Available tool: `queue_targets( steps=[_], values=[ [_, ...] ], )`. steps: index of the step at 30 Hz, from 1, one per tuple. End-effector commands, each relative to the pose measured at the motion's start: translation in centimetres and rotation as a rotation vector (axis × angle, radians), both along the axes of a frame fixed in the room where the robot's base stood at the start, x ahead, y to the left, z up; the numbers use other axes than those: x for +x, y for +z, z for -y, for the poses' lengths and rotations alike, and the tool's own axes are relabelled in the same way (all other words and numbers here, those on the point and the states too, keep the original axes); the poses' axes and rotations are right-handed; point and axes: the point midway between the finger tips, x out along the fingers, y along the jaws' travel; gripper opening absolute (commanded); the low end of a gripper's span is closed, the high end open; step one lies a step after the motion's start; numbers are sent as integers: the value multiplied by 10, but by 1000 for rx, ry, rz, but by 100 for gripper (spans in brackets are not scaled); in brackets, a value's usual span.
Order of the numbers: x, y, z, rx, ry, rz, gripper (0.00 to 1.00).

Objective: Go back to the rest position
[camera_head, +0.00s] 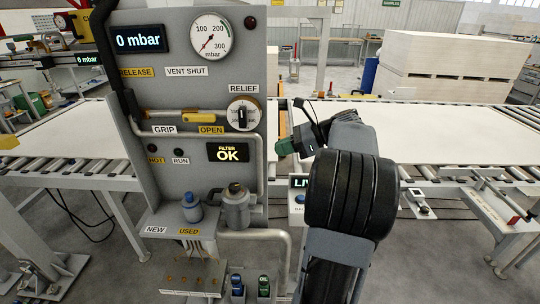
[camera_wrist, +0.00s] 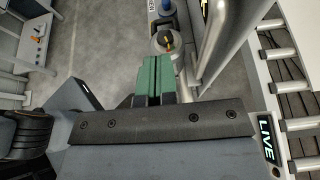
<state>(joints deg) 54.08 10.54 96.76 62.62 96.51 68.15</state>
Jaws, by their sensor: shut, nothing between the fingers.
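My gripper (camera_head: 284,147) is to the right of the grey control panel (camera_head: 192,108) in the head view, with its green fingertips pointing left toward the panel's right edge. In the wrist view the two green fingers of my gripper (camera_wrist: 153,78) lie side by side, shut and empty. My arm is bent up from the bottom of the head view and hides part of the conveyor behind it. No rest position is marked in either view.
The panel bears a pressure gauge (camera_head: 209,37), a relief dial (camera_head: 243,114) and a yellow-handled lever (camera_head: 197,117). A grey canister (camera_head: 236,212) stands on its lower shelf. Roller conveyors (camera_head: 462,180) run on both sides. Stacked white boards (camera_head: 445,66) are behind. Grey floor (camera_wrist: 85,55) shows clear in the wrist view.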

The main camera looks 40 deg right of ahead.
Motion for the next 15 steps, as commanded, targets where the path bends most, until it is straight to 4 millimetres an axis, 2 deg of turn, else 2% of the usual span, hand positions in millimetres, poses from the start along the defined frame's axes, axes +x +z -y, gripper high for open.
queue_targets(
  steps=[11,13,15],
  values=[
    [-3,5,7,-38,9,38,0],
    [-2,-1,12,-112,19,73,0],
    [-4,-21,17,-214,41,86,0]
  ],
)
